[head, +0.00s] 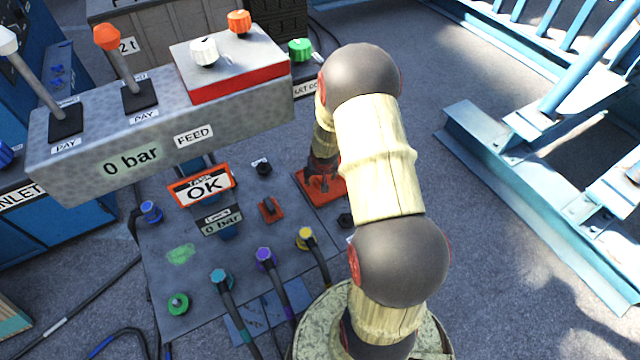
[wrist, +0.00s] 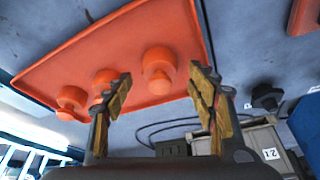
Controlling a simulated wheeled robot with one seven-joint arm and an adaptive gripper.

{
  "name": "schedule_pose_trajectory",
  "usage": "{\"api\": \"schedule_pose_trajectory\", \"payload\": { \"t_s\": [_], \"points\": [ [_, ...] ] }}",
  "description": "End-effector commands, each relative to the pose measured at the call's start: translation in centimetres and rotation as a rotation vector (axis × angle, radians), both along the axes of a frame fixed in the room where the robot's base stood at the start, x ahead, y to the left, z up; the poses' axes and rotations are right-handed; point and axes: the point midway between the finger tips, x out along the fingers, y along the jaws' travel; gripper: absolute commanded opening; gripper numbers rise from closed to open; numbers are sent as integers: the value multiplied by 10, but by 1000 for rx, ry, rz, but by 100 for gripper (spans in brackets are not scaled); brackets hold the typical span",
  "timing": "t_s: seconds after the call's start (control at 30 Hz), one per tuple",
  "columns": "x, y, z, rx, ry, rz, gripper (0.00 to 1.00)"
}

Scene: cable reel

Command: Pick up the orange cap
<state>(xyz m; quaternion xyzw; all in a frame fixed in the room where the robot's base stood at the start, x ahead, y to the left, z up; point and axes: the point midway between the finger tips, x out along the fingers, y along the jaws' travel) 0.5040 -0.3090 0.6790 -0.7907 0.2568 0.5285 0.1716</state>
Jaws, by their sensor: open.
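Several orange pieces show in the wrist view on an orange-red plate (wrist: 130,45). One orange cap (wrist: 158,78) is seen between my fingertips and beyond them. A second orange cap (wrist: 72,98) is at the left, and a third (wrist: 103,80) is partly behind my left finger. My gripper (wrist: 160,88) is open and empty, its fingers apart and not visibly touching a cap. In the head view my arm reaches down to the red plate (head: 309,190) and hides most of it and of my gripper.
A control panel (head: 160,250) with coloured plugs and cables lies left of the plate. A grey lever box (head: 160,140) stands above it, with an orange knob (head: 239,20) and a green knob (head: 301,48) near its end. Blue steel framing (head: 530,190) is at the right, with clear floor between.

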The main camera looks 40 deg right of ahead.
Motion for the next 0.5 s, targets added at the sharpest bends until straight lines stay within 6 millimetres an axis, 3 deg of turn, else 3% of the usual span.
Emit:
{"api": "schedule_pose_trajectory", "payload": {
  "t_s": [0.1,0.33,0.5],
  "points": [
    [4,-3,-15,1,1,-1,57],
    [5,-4,-13,0,-1,-1,57],
    [5,-4,-13,0,0,-1,47]
  ]
}}
